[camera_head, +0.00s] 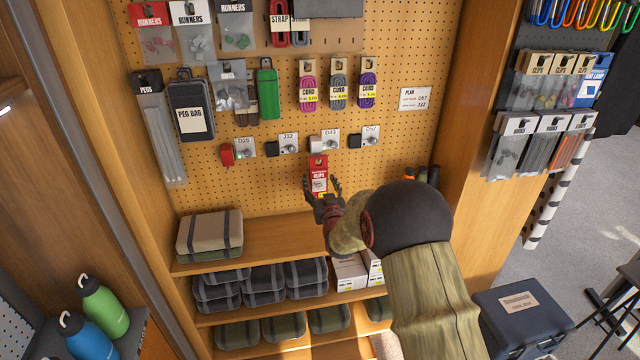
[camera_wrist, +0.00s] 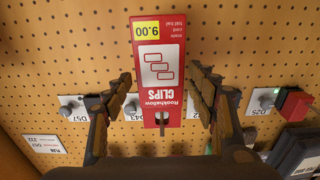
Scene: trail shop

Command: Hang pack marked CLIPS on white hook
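The red pack marked CLIPS (camera_head: 319,178) is upright against the pegboard, its top just below the white hook (camera_head: 316,144) beside label D43. In the wrist view the pack (camera_wrist: 158,70) appears upside down, with its hang slot in front of where the white hook's block lies. My gripper (camera_head: 322,188) is around the lower part of the pack. In the wrist view its fingers (camera_wrist: 160,70) are spread, one beside each edge, with small gaps.
A red hook (camera_head: 228,154) and black hooks (camera_head: 270,145) (camera_head: 355,141) flank the white one. CORD packs (camera_head: 338,85) hang above. A shelf (camera_head: 275,238) with folded bags lies below. A peg bag (camera_head: 191,105) hangs at left.

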